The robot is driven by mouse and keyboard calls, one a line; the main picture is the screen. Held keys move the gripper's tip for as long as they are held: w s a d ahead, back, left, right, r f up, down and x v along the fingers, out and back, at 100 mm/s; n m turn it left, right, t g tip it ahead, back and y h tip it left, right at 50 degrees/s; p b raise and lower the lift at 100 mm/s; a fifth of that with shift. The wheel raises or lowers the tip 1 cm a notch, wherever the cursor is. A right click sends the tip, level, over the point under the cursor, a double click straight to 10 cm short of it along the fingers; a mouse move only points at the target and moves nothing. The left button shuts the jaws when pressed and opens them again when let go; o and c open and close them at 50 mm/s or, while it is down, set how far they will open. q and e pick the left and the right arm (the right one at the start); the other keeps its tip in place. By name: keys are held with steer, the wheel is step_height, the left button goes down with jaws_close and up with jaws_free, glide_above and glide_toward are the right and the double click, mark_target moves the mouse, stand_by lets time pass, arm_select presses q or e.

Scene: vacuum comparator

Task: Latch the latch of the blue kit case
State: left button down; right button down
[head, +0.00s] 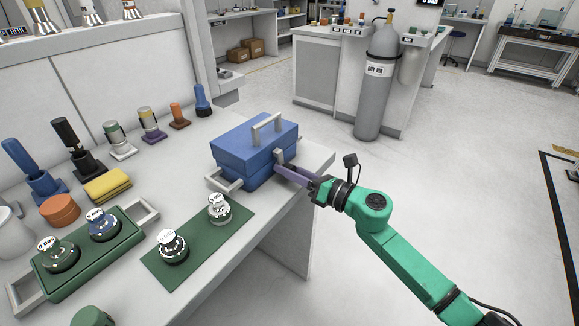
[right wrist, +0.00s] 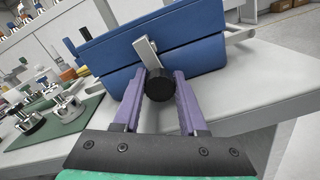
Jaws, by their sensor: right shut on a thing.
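The blue kit case (head: 245,150) stands near the right edge of the bench, with a grey handle (head: 266,128) on its lid. The lid looks down on the body, with a dark seam between them. Its grey latch (head: 279,155) is on the side facing my right arm. In the right wrist view the latch (right wrist: 146,50) is a tilted grey bar across the seam with a black knob (right wrist: 159,86) at its lower end. My right gripper (head: 284,169) has its purple fingers on both sides of this knob, shut on it. My left gripper is out of view.
A green mat (head: 197,243) with weights lies left of the case, beside a green tray (head: 140,213). A yellow cloth stack (head: 108,186) and several coloured stands are farther left. The floor right of the bench is open, with a grey gas cylinder (head: 375,95) beyond.

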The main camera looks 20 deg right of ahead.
steer(key=shift+m+p, duration=0.4)
steer(key=shift+m, duration=0.8)
steer(key=shift+c, duration=2.2)
jaws_free()
steer(key=shift+f, duration=0.1)
